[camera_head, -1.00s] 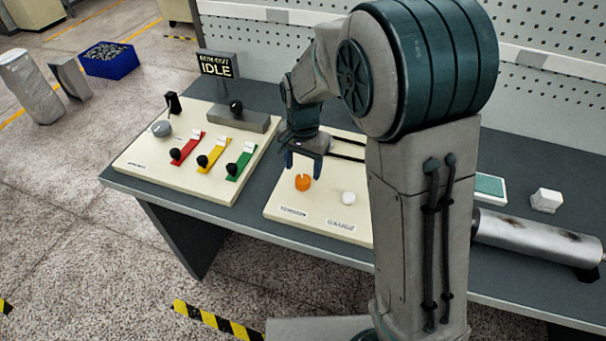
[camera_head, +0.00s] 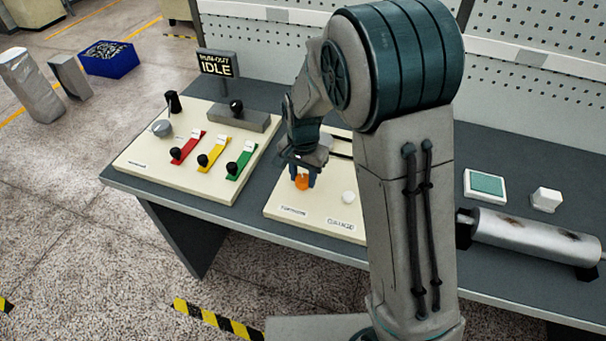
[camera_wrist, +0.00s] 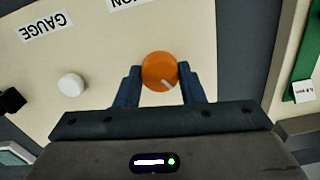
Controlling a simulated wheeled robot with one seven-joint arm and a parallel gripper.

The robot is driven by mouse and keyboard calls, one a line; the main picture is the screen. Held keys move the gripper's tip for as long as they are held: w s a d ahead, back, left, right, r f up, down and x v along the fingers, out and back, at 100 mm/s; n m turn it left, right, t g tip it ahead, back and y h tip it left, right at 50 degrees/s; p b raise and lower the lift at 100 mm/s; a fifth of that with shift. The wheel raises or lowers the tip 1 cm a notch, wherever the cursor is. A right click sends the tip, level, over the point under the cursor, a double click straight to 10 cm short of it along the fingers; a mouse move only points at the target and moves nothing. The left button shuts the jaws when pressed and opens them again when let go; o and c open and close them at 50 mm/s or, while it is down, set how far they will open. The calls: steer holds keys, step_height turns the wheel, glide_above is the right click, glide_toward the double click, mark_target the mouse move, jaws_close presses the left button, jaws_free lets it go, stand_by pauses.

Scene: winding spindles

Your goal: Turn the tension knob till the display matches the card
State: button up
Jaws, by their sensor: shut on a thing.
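The orange tension knob (camera_head: 302,182) stands on a cream panel (camera_head: 284,222) at the middle of the bench. In the wrist view the knob (camera_wrist: 160,71) has a white pointer mark toward the lower right of its face. My gripper (camera_head: 304,178) has come down over it, with one finger on each side. In the wrist view my gripper (camera_wrist: 159,84) is shut on the knob. The label by the knob reads TENSION, partly cut off in the wrist view. The tension display and the card cannot be made out; my arm hides part of the panel.
A white knob (camera_head: 348,197) sits beside the GAUGE label (camera_head: 341,224). The left panel bears red, yellow and green levers (camera_head: 240,160). A sign (camera_head: 217,64) reads RUN-OUT IDLE. A metal roller (camera_head: 537,238) lies at right, near a white block (camera_head: 546,200) and a green-faced plate (camera_head: 485,186).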

steer(key=n+b, duration=0.2)
steer(key=n, duration=0.2)
steer(key=n+b, duration=0.1)
steer(key=n, duration=0.8)
steer(key=shift+n, duration=0.3)
steer(key=shift+r+n, duration=0.1)
steer(key=shift+n, duration=2.1)
steer(key=o, duration=1)
